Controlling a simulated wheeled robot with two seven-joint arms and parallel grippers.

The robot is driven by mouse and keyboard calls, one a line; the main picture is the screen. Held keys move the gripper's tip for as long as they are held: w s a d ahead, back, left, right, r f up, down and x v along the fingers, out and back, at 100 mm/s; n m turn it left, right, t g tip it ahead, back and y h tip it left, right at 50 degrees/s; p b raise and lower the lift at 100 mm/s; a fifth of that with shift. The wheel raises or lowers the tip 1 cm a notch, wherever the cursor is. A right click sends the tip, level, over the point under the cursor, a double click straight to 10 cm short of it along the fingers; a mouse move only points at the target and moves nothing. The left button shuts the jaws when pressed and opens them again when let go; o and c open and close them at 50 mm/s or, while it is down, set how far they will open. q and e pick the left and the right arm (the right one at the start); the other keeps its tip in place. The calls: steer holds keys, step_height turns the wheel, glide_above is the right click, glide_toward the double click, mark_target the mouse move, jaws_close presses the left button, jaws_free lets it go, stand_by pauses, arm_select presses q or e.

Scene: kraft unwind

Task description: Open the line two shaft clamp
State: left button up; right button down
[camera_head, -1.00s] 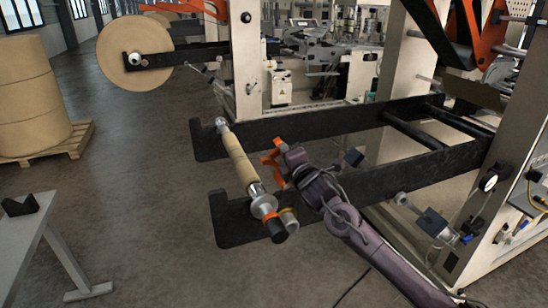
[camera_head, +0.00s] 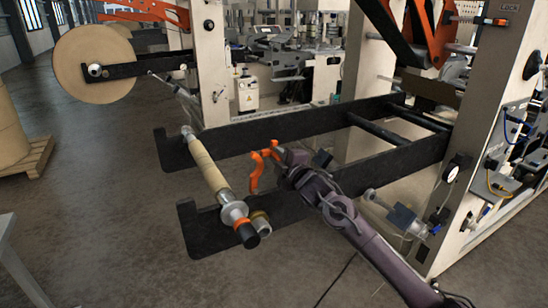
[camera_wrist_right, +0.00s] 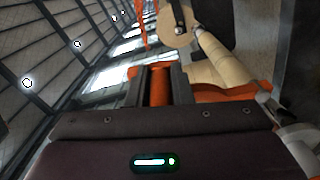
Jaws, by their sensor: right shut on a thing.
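The line two unwind shaft (camera_head: 209,165), with a tan core and a steel and orange-ringed end, lies across two black support arms (camera_head: 210,228). The orange clamp lever (camera_head: 255,177) stands above the near arm, right of the shaft and apart from it in the picture. My right gripper (camera_head: 276,155) is shut on this orange part. In the right wrist view, orange (camera_wrist_right: 160,86) shows between the dark jaws, and a wider orange piece lies behind, beside the tan core (camera_wrist_right: 217,60). The clamp's hinge is hidden. My left gripper is out of view.
The machine's pale upright (camera_head: 480,150) with gauges and hoses stands right of my right arm. A large kraft roll (camera_head: 95,64) hangs at the back left. A pallet (camera_head: 33,157) and a grey table (camera_head: 12,262) are at the left edge. The floor between is clear.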

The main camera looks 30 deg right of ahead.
steer(key=shift+d+f, duration=0.15)
steer(key=c, duration=1.3)
jaws_free()
steer(key=shift+s, duration=0.1)
steer(key=shift+s+f, duration=0.1)
steer(key=shift+s, duration=0.15)
steer(key=s+b, duration=0.2)
steer(key=s, duration=0.5)
steer(key=shift+d+b, duration=0.15)
steer(key=shift+b, duration=0.15)
steer(key=shift+s, duration=0.1)
